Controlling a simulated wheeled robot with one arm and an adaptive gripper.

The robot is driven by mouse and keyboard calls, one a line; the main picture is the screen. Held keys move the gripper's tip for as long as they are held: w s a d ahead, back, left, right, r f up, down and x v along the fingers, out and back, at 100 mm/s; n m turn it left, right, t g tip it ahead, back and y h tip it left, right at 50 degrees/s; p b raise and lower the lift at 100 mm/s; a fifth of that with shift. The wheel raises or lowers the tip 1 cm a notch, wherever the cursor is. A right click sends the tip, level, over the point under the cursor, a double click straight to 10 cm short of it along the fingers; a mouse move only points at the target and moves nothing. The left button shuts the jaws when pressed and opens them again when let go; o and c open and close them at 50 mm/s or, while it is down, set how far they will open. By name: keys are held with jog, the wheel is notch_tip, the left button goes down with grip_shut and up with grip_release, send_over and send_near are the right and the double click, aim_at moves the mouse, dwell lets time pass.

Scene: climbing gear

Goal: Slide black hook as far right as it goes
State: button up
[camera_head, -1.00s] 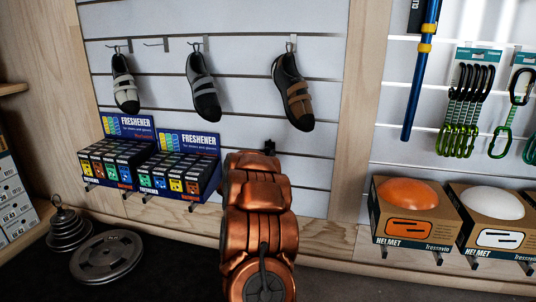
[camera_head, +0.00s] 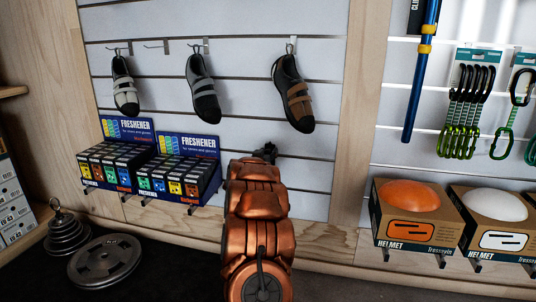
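My copper-coloured arm rises in the lower middle of the head view. My gripper (camera_head: 266,153) shows only as a small dark shape past the arm's top, in front of the white slatted wall (camera_head: 240,125). Its fingers are too small and too hidden to tell whether they are open or shut. I cannot clearly make out a black hook; one may be hidden behind my arm or gripper. An empty grey-looking hook (camera_head: 156,44) sticks out of the wall at the upper left, between two hooks with shoes.
A grey shoe (camera_head: 203,88) and a brown-strapped shoe (camera_head: 293,95) hang above my gripper. Freshener boxes (camera_head: 180,175) stand left of my arm. A wooden post (camera_head: 357,110) bounds the panel at right. Helmet boxes (camera_head: 415,225) lie beyond it. Weight plates (camera_head: 105,261) lie on the floor.

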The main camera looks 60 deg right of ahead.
grip_shut()
dwell(0.3)
